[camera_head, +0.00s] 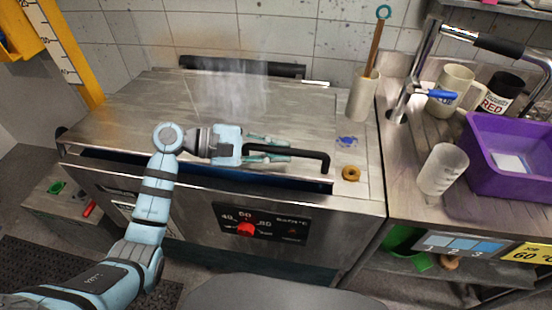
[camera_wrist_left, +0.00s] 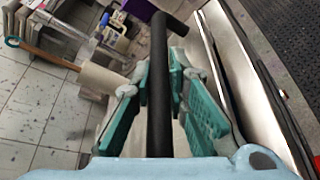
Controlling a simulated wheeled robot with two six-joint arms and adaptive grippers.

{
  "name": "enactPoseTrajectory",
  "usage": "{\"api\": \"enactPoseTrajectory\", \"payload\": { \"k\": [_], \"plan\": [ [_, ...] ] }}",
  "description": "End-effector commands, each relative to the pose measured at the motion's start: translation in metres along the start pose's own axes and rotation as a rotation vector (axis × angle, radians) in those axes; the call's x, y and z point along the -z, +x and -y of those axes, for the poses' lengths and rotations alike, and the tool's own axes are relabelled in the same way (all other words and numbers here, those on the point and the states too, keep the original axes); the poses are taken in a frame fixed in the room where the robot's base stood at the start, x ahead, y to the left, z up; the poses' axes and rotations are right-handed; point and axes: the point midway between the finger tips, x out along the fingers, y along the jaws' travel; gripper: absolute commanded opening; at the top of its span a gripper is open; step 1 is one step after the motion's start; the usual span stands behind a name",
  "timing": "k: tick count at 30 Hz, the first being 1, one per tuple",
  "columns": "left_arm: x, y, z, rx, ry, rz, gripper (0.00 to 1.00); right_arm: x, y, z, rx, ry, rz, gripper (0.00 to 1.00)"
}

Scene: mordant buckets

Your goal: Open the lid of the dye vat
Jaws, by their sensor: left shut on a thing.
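The dye vat (camera_head: 180,205) is a steel box with a temperature dial on its front. Its steel lid (camera_head: 130,115) has a black bar handle (camera_head: 318,157) along the front edge. A dark blue gap shows under the lid's front edge, so the lid is slightly raised, and faint steam rises above it. My left gripper (camera_head: 268,150) is shut on the handle. In the left wrist view the black handle bar (camera_wrist_left: 160,80) runs between the teal finger pads of the gripper (camera_wrist_left: 163,100). My right gripper is out of view.
A holder (camera_head: 362,98) with a wooden stick stands at the vat's right, near a brass ring (camera_head: 351,173). Farther right are a tap (camera_head: 415,75), mugs (camera_head: 452,88), a white beaker (camera_head: 442,168) and a purple bin (camera_head: 510,150). A black bar (camera_head: 240,67) lies behind the lid.

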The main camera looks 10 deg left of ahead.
Motion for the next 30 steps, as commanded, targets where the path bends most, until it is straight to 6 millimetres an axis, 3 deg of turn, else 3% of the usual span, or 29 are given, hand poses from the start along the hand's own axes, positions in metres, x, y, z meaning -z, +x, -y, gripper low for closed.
{"api": "enactPoseTrajectory", "payload": {
  "k": [1, 6, 10, 18, 24, 30],
  "plan": [
    [-0.012, -0.005, -0.021, 0.007, -0.02, 0.002, 0.0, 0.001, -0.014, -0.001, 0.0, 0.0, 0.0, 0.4],
    [-0.031, -0.013, -0.073, 0.054, -0.138, 0.002, 0.0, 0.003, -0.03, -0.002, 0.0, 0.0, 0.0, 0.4],
    [-0.041, -0.017, -0.112, 0.088, -0.221, 0.004, 0.0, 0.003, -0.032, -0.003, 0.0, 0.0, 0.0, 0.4],
    [-0.048, -0.021, -0.177, 0.086, -0.22, 0.003, 0.0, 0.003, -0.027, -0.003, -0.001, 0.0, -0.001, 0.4],
    [-0.049, -0.021, -0.203, 0.087, -0.22, 0.003, 0.0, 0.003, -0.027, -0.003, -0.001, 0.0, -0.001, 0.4],
    [-0.048, -0.021, -0.209, 0.086, -0.219, 0.001, 0.0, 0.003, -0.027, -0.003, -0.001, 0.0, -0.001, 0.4]
  ]
}}
